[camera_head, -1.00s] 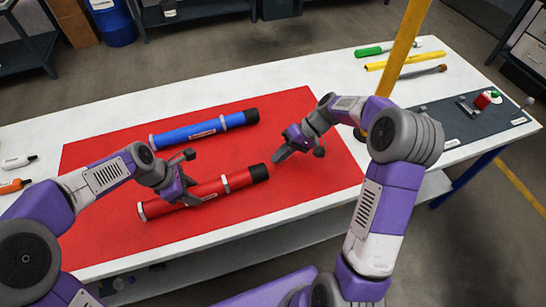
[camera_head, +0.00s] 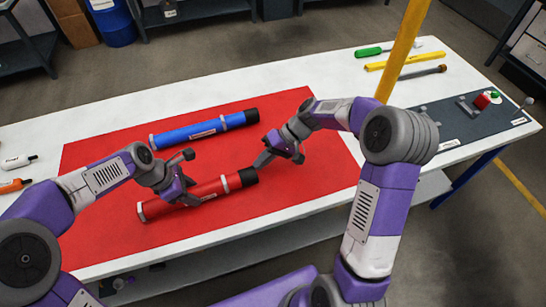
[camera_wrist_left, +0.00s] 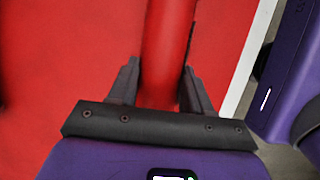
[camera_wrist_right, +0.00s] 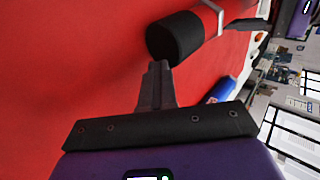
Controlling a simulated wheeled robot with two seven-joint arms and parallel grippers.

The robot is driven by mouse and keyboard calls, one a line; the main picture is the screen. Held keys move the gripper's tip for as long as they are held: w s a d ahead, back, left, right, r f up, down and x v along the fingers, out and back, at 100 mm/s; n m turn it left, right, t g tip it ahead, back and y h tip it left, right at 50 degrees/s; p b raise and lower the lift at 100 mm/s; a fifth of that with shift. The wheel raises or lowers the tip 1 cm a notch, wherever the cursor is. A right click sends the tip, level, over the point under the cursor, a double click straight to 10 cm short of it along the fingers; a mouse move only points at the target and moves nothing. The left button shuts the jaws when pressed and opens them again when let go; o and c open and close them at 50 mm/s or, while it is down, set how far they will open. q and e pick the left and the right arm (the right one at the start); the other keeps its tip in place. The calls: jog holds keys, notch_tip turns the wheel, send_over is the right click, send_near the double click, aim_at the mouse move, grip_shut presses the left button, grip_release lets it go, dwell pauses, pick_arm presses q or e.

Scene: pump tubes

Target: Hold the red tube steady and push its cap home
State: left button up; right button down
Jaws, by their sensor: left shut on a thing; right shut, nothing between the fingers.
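The red tube (camera_head: 209,189) lies on the red mat (camera_head: 110,240) with its black cap (camera_head: 248,177) at the right end. My left gripper (camera_head: 187,200) is shut around the tube's middle; the left wrist view shows the red tube (camera_wrist_left: 167,50) between the two fingers. My right gripper (camera_head: 260,164) is shut and empty, its tips at the cap end in the head view. In the right wrist view the shut fingertips (camera_wrist_right: 158,66) are close to the black cap's (camera_wrist_right: 175,38) end face. I cannot tell whether they touch it.
A blue tube (camera_head: 203,129) with a black cap lies behind the red tube. A green-handled tool (camera_head: 372,51), a yellow bar (camera_head: 404,61) and a yellow post (camera_head: 404,45) are at the right.

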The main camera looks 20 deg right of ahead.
pick_arm(q)
jog(key=shift+d, duration=0.25)
pick_arm(e)
jog(key=shift+s+a, duration=0.1)
jog(key=shift+a, duration=0.1)
jog(key=d, duration=0.5)
jog(key=shift+r, duration=0.15)
pick_arm(q)
jog(key=shift+a, duration=0.1)
pick_arm(e)
jog(key=v, duration=0.9)
jog(key=shift+r, duration=0.2)
pick_arm(q)
jog(key=o, duration=1.4)
jog(key=shift+r, duration=0.15)
